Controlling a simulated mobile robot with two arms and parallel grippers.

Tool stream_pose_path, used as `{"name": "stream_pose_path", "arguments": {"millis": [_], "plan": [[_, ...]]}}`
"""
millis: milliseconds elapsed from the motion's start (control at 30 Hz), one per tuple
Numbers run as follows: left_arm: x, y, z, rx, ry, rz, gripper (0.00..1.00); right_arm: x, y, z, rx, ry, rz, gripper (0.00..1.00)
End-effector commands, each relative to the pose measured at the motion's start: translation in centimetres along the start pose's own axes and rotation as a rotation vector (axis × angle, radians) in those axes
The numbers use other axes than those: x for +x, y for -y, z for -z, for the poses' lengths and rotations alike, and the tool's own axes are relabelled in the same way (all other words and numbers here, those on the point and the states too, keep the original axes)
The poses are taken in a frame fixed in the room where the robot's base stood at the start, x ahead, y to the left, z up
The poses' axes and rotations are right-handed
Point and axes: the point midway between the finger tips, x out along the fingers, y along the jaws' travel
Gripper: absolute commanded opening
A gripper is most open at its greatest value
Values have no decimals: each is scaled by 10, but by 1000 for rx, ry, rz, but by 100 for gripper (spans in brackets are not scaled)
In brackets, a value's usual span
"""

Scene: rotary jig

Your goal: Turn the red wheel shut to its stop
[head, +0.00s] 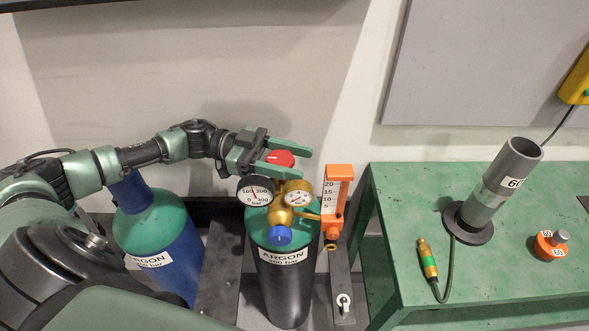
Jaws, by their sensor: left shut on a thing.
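The red wheel (281,158) sits on top of the green-shouldered argon cylinder (262,228) in the middle of the head view. A white mark shows on its top face. My left gripper (303,168) reaches in from the left at the wheel's height. Its two green fingers lie on either side of the wheel, and it is shut on it. The wheel's lower part and the valve stem are hidden by the near finger and the gauges. My right gripper is not in view.
Below the wheel are a brass regulator (290,218) with two gauges, a blue knob (279,235) and an orange flowmeter (337,195). A second argon cylinder (172,255) stands left, under my arm. A green bench (500,275) at right holds a grey tube (502,182) and an orange-based piece (549,246).

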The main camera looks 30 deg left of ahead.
Motion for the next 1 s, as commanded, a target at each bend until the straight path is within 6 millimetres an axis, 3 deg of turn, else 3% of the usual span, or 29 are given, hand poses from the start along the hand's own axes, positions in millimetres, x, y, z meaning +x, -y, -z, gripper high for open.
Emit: {"name": "stream_pose_path", "arguments": {"millis": [33,300,833,867,933,1000], "plan": [[0,1,-3,6,-1,-26,11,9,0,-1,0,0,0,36],[0,-3,-1,3,-1,-137,11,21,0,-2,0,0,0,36],[0,-5,1,1,-2,-168,11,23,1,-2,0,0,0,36],[0,-5,1,1,-2,-168,54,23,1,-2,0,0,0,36],[0,-5,1,1,-2,-167,73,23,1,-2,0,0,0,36],[0,-5,1,1,-2,-168,73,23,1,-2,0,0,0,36]]}}
